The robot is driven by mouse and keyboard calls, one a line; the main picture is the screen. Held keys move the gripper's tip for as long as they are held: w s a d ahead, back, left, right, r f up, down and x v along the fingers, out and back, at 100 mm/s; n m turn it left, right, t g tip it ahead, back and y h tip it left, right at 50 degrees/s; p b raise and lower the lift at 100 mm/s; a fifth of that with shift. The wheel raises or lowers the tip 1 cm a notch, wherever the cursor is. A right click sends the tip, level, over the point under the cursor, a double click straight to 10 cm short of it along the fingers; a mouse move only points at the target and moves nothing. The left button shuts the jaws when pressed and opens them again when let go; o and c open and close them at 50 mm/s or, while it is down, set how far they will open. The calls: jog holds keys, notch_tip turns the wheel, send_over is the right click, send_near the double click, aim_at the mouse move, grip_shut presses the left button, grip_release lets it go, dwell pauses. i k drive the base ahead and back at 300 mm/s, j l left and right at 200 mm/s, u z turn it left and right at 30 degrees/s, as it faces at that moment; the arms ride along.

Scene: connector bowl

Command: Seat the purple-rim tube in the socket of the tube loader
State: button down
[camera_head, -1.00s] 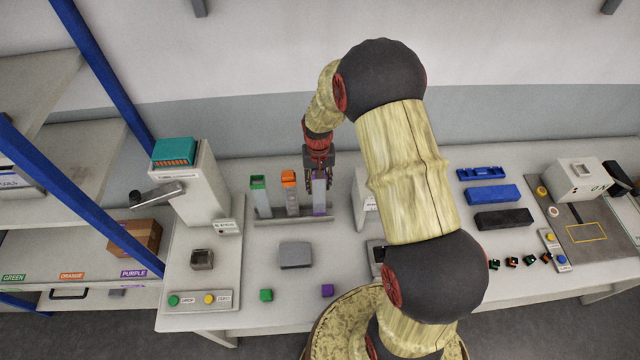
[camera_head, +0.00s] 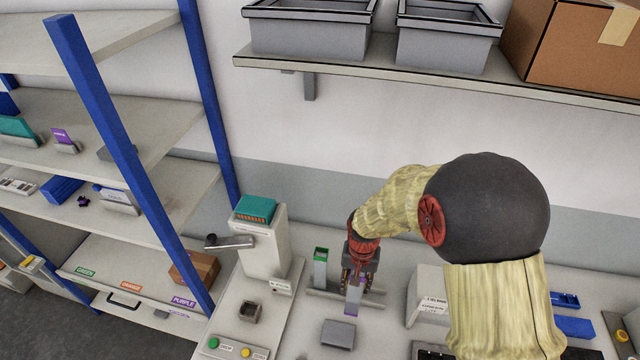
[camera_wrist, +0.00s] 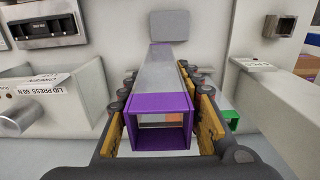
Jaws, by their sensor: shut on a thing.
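My gripper (camera_head: 358,283) is shut on the purple-rim tube (camera_wrist: 164,82), a grey square tube with purple bands. In the wrist view its open purple rim faces me between the fingers, and its body runs away from me. In the head view the tube (camera_head: 354,298) hangs below the gripper, in front of the rack; I cannot tell whether its bottom clears the rack. The tube loader (camera_head: 262,245) is the pale machine with a teal top and lever, to the left. Its square socket (camera_head: 249,311) stands open in front of it and shows in the wrist view (camera_wrist: 279,26).
The green-rim tube (camera_head: 320,268) stands in the rack (camera_head: 316,293), between my gripper and the loader. The orange-rim tube is hidden. A grey block (camera_head: 338,334) lies in front of the rack. The lid press (camera_wrist: 40,105) is on the other side. A blue-post shelf (camera_head: 130,165) stands left.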

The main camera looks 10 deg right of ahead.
aim_at(255, 309)
jog(key=k, duration=1.5)
